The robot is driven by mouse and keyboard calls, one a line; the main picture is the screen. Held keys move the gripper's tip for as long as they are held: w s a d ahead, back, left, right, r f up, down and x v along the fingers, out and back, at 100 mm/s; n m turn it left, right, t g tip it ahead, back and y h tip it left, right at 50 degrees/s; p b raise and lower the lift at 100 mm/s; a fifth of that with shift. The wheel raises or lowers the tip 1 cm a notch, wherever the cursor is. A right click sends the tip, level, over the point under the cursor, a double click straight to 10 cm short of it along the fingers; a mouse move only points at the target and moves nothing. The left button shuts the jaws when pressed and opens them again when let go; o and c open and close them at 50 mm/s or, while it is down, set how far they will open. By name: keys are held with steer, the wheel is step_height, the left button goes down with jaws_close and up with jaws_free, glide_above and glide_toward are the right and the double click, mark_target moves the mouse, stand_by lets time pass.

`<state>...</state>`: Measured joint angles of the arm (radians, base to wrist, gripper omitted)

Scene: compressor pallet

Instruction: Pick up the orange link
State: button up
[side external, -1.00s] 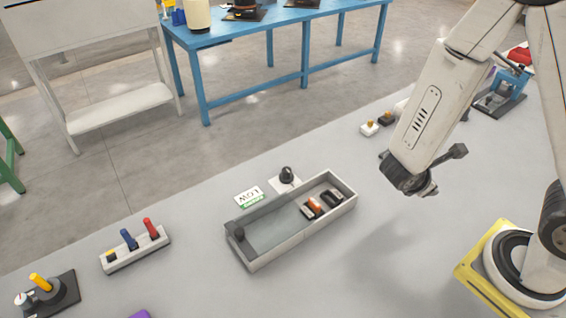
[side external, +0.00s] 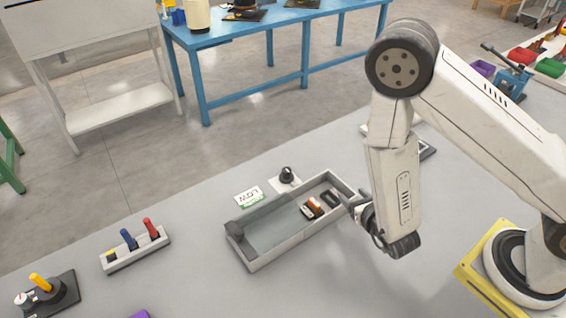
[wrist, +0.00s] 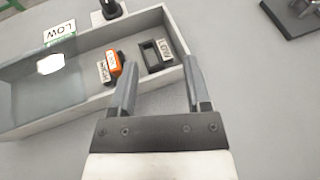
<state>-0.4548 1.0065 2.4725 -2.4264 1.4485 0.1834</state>
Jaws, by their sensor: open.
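The orange link (wrist: 114,63) lies in the right part of a grey tray (wrist: 55,125), with a labelled pale and dark piece close against its left side. It also shows in the side external view (side external: 315,205). A dark link with a "LOW" label (wrist: 157,55) lies to its right. My gripper (wrist: 158,75) is open and empty. In the wrist view its fingers reach toward the tray's near wall, below and right of the orange link. In the side external view my gripper (side external: 357,205) is at the tray's right end, apart from the orange link.
A translucent sheet (wrist: 40,75) covers the tray's left part. A dark knob on a white plate (side external: 287,177) and a "LOW" card (side external: 248,196) stand behind the tray. A holder with coloured handles (side external: 135,249) stands to the left.

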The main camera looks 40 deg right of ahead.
mark_target(316, 203)
steer(key=a+n+y, duration=0.1)
steer(key=s+a+f+n+y, duration=0.1)
steer(key=a, duration=0.1)
steer(key=a+f+n+y, duration=0.1)
steer(key=a+y, duration=0.1)
steer(key=shift+s+a+f, duration=0.1)
steer(key=shift+s+f, duration=0.05)
steer(key=shift+f, duration=0.1)
steer(key=shift+x, duration=1.35)
steer(key=shift+x, duration=2.6)
steer(key=shift+r, duration=0.15)
jaws_close()
